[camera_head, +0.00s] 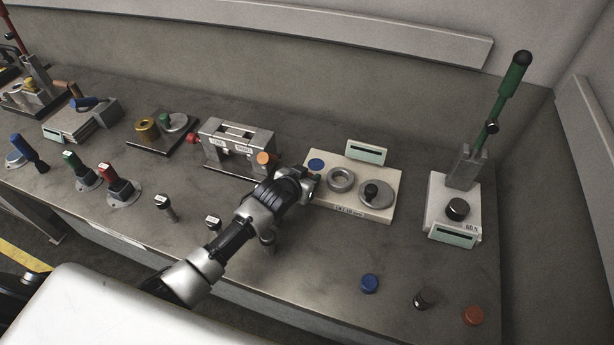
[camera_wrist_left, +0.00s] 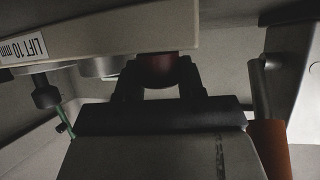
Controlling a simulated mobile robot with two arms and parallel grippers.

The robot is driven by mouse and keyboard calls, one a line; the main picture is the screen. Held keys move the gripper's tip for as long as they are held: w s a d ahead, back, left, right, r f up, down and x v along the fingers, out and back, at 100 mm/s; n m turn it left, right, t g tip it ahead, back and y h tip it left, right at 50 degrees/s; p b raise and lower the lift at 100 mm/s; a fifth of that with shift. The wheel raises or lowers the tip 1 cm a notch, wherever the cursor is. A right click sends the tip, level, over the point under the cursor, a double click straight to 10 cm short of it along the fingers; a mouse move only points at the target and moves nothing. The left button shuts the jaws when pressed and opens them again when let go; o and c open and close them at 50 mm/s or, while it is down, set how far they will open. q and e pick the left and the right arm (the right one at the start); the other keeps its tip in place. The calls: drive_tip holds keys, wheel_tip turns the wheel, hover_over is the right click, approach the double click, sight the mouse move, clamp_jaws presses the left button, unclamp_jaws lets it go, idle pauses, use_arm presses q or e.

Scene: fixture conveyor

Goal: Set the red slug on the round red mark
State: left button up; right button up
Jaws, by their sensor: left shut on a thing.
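My left gripper (camera_head: 309,183) is at the left edge of the cream fixture plate (camera_head: 352,209). In the left wrist view, the gripper (camera_wrist_left: 160,90) is shut on a dark red slug (camera_wrist_left: 157,71), its two black fingers on either side. The slug's upper part lies behind the plate's edge in that view, and I cannot tell whether it touches the plate. In the head view, the gripper hides the slug. I see no round red mark on the plate; the area under the gripper is hidden. My right gripper is not in view.
The plate carries a blue round spot (camera_head: 316,164), a metal ring (camera_head: 341,180) and a black-knobbed disc (camera_head: 376,194). A grey fixture with an orange knob (camera_head: 264,158) stands close left. A green-handled press (camera_head: 454,208) stands right.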

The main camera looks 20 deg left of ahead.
use_arm(q)
drive_tip(key=shift+f, duration=0.1)
drive_tip(key=o, duration=1)
